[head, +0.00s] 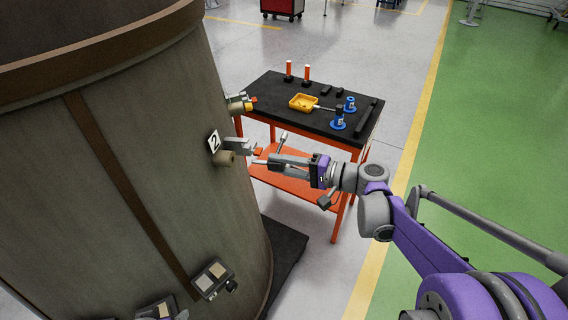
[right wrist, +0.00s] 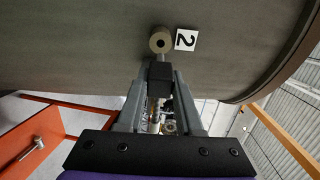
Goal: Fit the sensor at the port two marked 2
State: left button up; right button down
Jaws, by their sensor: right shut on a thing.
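The "2" label (head: 214,141) is on the curved side of the big grey-brown casing. Just below it a tan round port (head: 226,159) sticks out; its dark central hole shows in the right wrist view, on the port two face (right wrist: 160,40) beside the label (right wrist: 186,39). My right gripper (head: 277,161) is shut on the sensor, a dark block with a thin pale tip (head: 259,161). In the right wrist view the sensor (right wrist: 160,74) sits between the fingertips, its tip pointing at the port. In the head view a gap shows between tip and port. My left gripper is not in view.
An orange-framed table (head: 275,88) behind carries a yellow tray (head: 303,102), blue pieces and tools. Boxes (head: 211,279) are on the lower casing.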

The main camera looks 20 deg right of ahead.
aim_at(264, 161)
jog(key=shift+s+x, duration=0.2)
jog(key=shift+x, duration=2)
jog(key=shift+s+a+x, duration=0.15)
jog(key=shift+s+x, duration=0.05)
jog(key=shift+x, duration=1.25)
jog(key=shift+s+a+x, duration=0.15)
jog(key=shift+x, duration=1.3)
jog(key=shift+c, duration=2.4)
grip_release()
jog(key=shift+d+r, duration=0.1)
jog(key=b+v, duration=0.1)
jog(key=v, duration=1)
